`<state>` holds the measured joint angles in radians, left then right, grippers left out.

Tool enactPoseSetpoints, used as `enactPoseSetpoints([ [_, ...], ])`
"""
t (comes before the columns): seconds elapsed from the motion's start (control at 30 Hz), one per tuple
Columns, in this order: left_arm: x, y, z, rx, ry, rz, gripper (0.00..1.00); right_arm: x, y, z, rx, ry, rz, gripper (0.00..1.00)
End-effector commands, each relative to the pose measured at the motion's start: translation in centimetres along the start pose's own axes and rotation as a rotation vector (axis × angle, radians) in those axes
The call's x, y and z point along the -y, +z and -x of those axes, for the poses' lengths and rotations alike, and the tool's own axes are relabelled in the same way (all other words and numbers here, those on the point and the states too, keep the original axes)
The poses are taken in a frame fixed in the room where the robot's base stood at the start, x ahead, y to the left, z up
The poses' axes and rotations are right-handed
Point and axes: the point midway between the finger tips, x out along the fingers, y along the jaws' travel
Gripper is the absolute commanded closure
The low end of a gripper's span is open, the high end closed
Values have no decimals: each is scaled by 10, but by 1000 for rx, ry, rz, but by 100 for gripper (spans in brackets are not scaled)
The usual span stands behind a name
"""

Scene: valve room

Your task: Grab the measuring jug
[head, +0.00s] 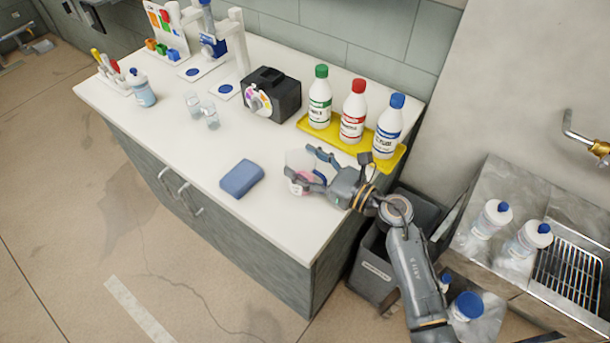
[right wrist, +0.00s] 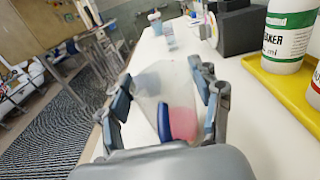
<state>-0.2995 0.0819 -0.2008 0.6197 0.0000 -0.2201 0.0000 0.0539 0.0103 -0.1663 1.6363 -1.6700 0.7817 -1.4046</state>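The measuring jug (head: 298,160) is clear, with something pink in its lower part, and stands on the white counter near its right end. My right gripper (head: 301,163) reaches in from the right, with one finger on either side of the jug. In the right wrist view the jug (right wrist: 150,85) sits between the spread fingers (right wrist: 166,95); the fingers look open, with a small gap at the left one. A blue patch shows through or beside the jug's clear wall. My left gripper is not in view.
A blue sponge (head: 241,178) lies left of the jug. A yellow tray (head: 310,128) with green-, red- and blue-capped bottles stands behind it. A black device (head: 272,95) and small glass beakers (head: 211,118) are farther left. A grey bin (head: 373,272) stands below the counter's right end.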

Motion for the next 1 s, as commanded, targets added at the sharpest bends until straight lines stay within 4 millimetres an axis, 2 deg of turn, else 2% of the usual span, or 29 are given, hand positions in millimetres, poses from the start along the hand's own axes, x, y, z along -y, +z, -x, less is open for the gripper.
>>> enactPoseSetpoints([
  [0.03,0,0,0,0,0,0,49,0,0,0,0,0,0,64],
  [0.13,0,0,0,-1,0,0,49,0,0,0,0,0,0,85],
  [0.17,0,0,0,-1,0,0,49,0,0,0,0,0,0,88],
  [0.57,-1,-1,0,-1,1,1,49,0,4,0,1,0,2,88],
  [0.77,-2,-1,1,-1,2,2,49,0,16,0,0,1,4,88],
  [1.0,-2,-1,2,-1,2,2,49,0,40,0,1,1,5,88],
])
